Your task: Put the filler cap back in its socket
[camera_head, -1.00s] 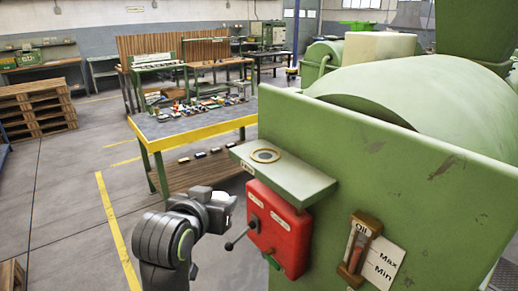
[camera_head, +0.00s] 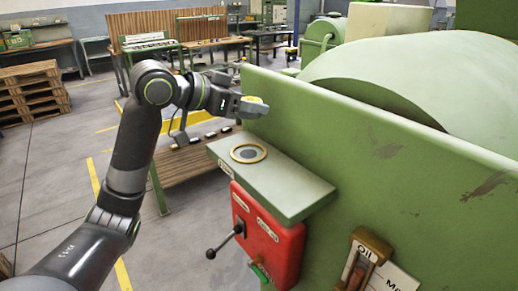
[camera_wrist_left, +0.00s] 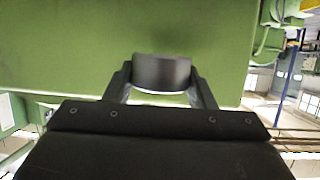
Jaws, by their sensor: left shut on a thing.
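My left gripper (camera_head: 250,107) is shut on the filler cap (camera_head: 255,100), in front of the green machine wall. In the left wrist view the cap (camera_wrist_left: 162,73) is a short dark cylinder between the two fingers. In the head view its top looks yellowish. The socket (camera_head: 249,153) is a brass-coloured ring with a dark centre on the green ledge (camera_head: 290,190). The cap is above the socket in the picture and clear of it. How far apart they are in depth I cannot tell. My right gripper is not in view.
The green machine wall (camera_head: 360,150) stands right behind the ledge. Below the ledge is a red box (camera_head: 268,235) with a black lever (camera_head: 224,241) sticking out to the left. An oil gauge (camera_head: 366,262) is at the lower right.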

